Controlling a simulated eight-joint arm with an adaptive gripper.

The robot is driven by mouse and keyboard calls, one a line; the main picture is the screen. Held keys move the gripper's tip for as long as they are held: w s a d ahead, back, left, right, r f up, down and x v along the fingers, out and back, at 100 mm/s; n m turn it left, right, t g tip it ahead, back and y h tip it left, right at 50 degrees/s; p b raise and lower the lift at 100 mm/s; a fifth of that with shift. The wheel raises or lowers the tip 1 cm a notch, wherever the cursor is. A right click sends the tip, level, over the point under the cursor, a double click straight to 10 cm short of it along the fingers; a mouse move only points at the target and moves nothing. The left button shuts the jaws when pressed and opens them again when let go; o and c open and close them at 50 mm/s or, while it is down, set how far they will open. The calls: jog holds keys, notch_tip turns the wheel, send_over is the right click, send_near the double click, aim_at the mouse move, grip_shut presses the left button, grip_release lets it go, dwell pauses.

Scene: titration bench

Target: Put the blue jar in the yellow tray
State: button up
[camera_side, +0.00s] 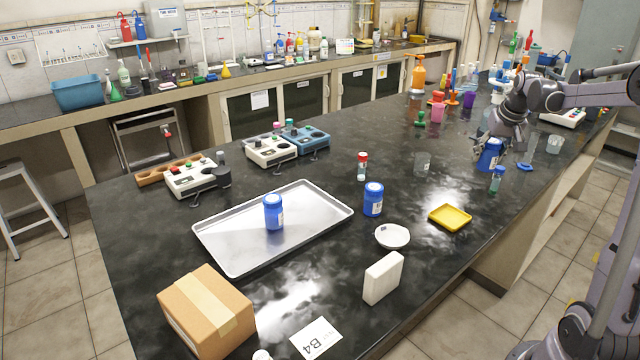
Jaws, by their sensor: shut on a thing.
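My gripper (490,146) is at the right side of the black bench, pointing down. It is shut on a blue jar (488,157) with a white label. The jar looks upright, and its top is partly hidden by my gripper; I cannot tell whether its base touches the bench. The small yellow tray (450,217) lies empty on the bench, nearer the camera and left of my gripper. A second blue jar (373,200) stands on the bench left of the yellow tray. A third blue jar (273,213) stands in the large metal tray (235,262).
A small vial with a blue cap (497,179) stands just in front of the held jar. A white dish (392,236), a white block (382,278) and a cardboard box (205,311) stand nearer the camera. A clear beaker (422,164) and a red-capped vial (362,167) stand left of my gripper.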

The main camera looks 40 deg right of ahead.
jog(key=s+a, duration=0.6)
jog(key=s, duration=0.3)
send_near(448, 213)
jog(key=shift+w+d+m, duration=0.3)
jog(key=shift+w+d, duration=0.15)
jog(key=shift+w, duration=0.1)
jog(key=shift+f, duration=2)
jog(key=shift+f, duration=0.1)
jog(key=o, duration=1.2)
